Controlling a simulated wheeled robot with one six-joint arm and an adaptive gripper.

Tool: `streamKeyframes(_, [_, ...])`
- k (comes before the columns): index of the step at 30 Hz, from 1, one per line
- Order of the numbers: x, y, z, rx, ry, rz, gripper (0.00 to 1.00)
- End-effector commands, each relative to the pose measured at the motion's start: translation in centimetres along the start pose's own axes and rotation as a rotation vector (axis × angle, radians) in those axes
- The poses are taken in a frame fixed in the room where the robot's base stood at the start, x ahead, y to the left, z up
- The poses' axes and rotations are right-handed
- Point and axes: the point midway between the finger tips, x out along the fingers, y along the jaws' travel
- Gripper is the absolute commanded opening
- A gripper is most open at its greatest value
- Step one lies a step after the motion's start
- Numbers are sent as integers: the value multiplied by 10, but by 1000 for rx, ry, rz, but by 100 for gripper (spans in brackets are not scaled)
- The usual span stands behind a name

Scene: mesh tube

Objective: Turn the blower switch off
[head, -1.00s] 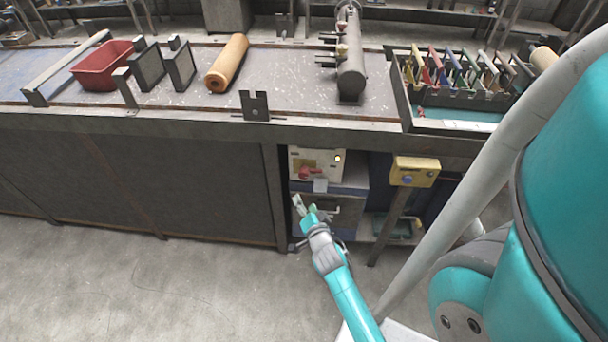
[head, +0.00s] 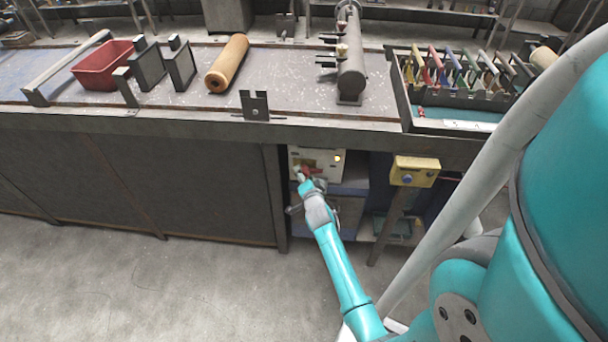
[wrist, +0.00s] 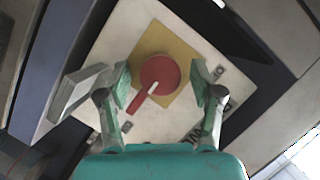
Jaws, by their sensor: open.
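The blower switch is a round red knob (wrist: 160,74) with a white-marked handle, on a yellow plate (wrist: 178,42) on a cream panel (wrist: 125,28). In the wrist view the handle points to the lower left. My gripper (wrist: 163,84) is open, with one finger on each side of the knob; I cannot tell whether either touches it. In the head view the cream panel (head: 333,158) sits under the bench, and my gripper (head: 303,178) covers part of the red knob (head: 312,170).
A yellow box with a blue button (head: 414,172) stands on a post to the right of the panel. The bench edge (head: 200,128) runs above my gripper. A grey block (wrist: 82,88) juts from the panel beside the left finger in the wrist view.

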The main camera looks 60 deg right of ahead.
Motion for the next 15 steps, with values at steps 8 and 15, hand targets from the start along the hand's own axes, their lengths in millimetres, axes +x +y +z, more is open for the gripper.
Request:
streamKeyframes(8, [9,0,0,0,0,0,66])
streamKeyframes(15, [9,0,0,0,0,0,48])
